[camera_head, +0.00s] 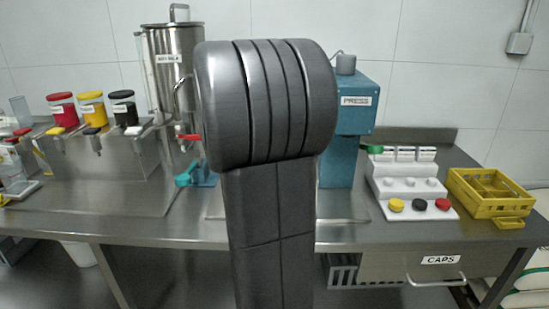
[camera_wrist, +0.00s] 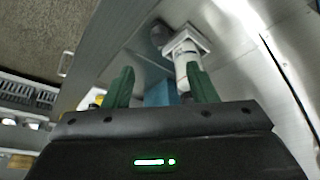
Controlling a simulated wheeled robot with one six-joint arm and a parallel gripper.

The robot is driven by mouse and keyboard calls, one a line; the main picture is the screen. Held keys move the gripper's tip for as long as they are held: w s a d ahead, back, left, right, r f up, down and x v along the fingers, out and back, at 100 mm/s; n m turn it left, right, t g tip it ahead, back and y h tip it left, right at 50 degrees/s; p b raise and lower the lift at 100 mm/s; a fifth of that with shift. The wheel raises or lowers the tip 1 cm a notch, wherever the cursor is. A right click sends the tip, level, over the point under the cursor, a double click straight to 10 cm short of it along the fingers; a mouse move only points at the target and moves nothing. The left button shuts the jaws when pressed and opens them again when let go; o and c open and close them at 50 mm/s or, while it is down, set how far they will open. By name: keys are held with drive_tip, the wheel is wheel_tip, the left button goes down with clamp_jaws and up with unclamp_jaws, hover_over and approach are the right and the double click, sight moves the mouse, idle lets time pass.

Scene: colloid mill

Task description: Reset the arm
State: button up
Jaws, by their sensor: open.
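My dark grey arm stands upright in the middle of the head view and hides part of the bench behind it. My gripper (camera_wrist: 160,84) shows only in the wrist view. Its two green fingers are apart, and I see nothing held between them. Beyond the fingers are a blue surface (camera_wrist: 158,95) and a white fitting (camera_wrist: 185,50) on a light plate; I cannot tell whether the fingers touch anything. The gripper is not visible in the head view.
The steel bench (camera_head: 110,215) carries a steel tank (camera_head: 172,85), red, yellow and black jars, a blue press (camera_head: 358,125), a white stepped rack (camera_head: 411,190) and a yellow crate (camera_head: 470,185). A CAPS drawer (camera_head: 395,268) is below. A wall (camera_head: 440,60) closes the back.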

drive_tip(key=x, duration=1.4)
drive_tip(key=shift+b, duration=0.35)
drive_tip(key=shift+d+r, duration=0.15)
drive_tip(key=shift+s, duration=0.15)
